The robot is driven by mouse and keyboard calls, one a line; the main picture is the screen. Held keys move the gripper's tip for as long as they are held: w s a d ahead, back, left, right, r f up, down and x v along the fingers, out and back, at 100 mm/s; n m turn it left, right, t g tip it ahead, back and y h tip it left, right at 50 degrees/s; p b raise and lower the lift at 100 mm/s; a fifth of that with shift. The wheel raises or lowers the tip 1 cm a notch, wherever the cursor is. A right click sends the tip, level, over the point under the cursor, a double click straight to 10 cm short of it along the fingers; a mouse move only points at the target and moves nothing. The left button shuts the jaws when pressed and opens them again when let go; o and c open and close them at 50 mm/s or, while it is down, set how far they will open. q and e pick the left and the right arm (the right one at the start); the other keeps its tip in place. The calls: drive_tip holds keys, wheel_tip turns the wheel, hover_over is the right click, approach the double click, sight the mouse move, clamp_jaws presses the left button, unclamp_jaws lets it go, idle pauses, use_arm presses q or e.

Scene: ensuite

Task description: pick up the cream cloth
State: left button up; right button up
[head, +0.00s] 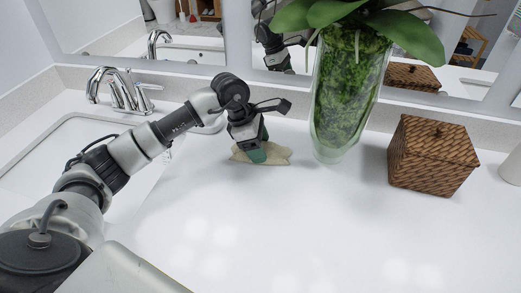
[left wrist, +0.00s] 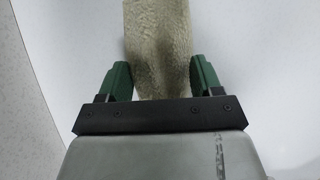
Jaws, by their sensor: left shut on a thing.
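The cream cloth (head: 275,154) lies on the white counter in the head view, left of the glass vase. In the left wrist view the cloth (left wrist: 158,45) runs up from between the fingers to the top edge. My left gripper (head: 257,154) is down at the cloth, its green fingers on either side of it. The fingers also show in the left wrist view (left wrist: 160,82), shut on the cloth. Part of the cloth is hidden behind the fingers in the head view. My right gripper is not in view.
A tall glass vase (head: 345,100) with green filling and leaves stands close to the right of the cloth. A lidded wicker box (head: 432,157) is further right. A sink (head: 75,165) and faucet (head: 120,92) are at left. The front counter is clear.

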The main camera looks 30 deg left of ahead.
use_arm(q)
wheel_tip(320, 180, up, 10)
drive_tip(key=shift+r, duration=0.1)
drive_tip(key=o, duration=0.4)
drive_tip(key=shift+c, duration=0.2)
drive_tip(key=c, duration=0.3)
drive_tip(key=w+a+n+p, duration=0.1)
drive_tip(key=a+n+p, duration=0.2)
drive_tip(key=a, duration=0.4)
drive_tip(key=w+a+n+t+y+p, duration=0.1)
drive_tip(key=a+n+p, duration=0.1)
drive_tip(key=a, duration=0.5)
drive_tip(key=w+a+n+t+y+p, duration=0.1)
drive_tip(key=a+n+p, duration=0.2)
drive_tip(key=a, duration=0.5)
drive_tip(key=shift+n+p, duration=0.3)
drive_tip(key=shift+n, duration=0.2)
drive_tip(key=shift+d+f+b, duration=0.1)
drive_tip(key=shift+f+b, duration=1.95)
drive_tip(key=shift+f, duration=0.75)
